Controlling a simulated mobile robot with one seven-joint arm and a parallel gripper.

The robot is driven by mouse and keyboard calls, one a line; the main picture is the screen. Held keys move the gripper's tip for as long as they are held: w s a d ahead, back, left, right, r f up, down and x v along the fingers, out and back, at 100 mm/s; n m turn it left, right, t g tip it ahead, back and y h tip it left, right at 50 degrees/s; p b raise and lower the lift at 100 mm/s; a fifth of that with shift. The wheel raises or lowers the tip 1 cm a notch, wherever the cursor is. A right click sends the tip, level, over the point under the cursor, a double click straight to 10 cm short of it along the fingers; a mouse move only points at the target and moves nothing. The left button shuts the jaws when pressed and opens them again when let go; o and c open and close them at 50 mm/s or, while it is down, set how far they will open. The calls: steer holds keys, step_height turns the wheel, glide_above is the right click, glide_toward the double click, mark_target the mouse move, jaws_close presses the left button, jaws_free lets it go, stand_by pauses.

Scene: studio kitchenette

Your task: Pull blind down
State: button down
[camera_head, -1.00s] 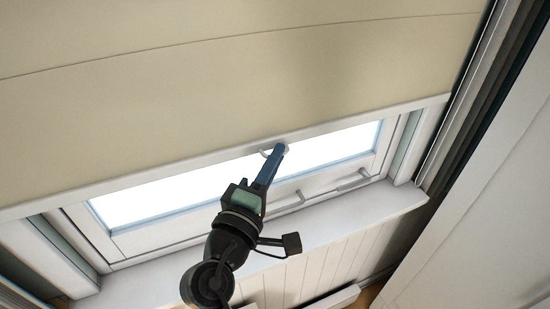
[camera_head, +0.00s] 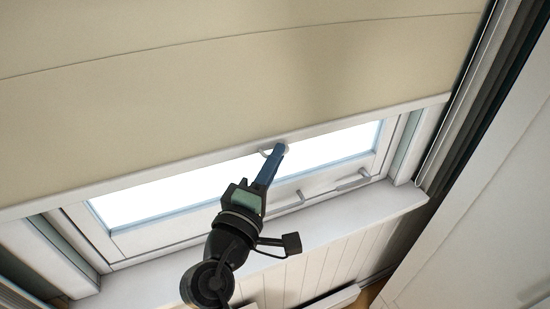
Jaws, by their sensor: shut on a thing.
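The cream blind (camera_head: 230,90) covers the upper part of the window, and its white bottom rail (camera_head: 150,175) runs slantwise across the view. A strip of bright glass (camera_head: 170,195) shows below the rail. A small white pull ring (camera_head: 266,152) hangs at the middle of the rail. My gripper (camera_head: 280,148) reaches up from below, and its blue fingers are shut on the pull ring. The fingers hide part of the ring.
A white window sill (camera_head: 330,215) lies below the window, with white panelling (camera_head: 290,275) under it. A window handle (camera_head: 315,193) is on the lower frame, right of my gripper. A white panel (camera_head: 490,220) stands at the right.

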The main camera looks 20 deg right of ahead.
mark_target(275, 258)
steer(key=shift+f, duration=0.2)
step_height(275, 258, down, 32)
steer(key=b, duration=3)
steer(key=shift+r, duration=0.15)
steer(key=c, duration=1.3)
jaws_free()
steer(key=o, duration=0.3)
step_height(275, 258, up, 31)
steer(key=p, duration=2.9)
steer(key=shift+o, duration=0.2)
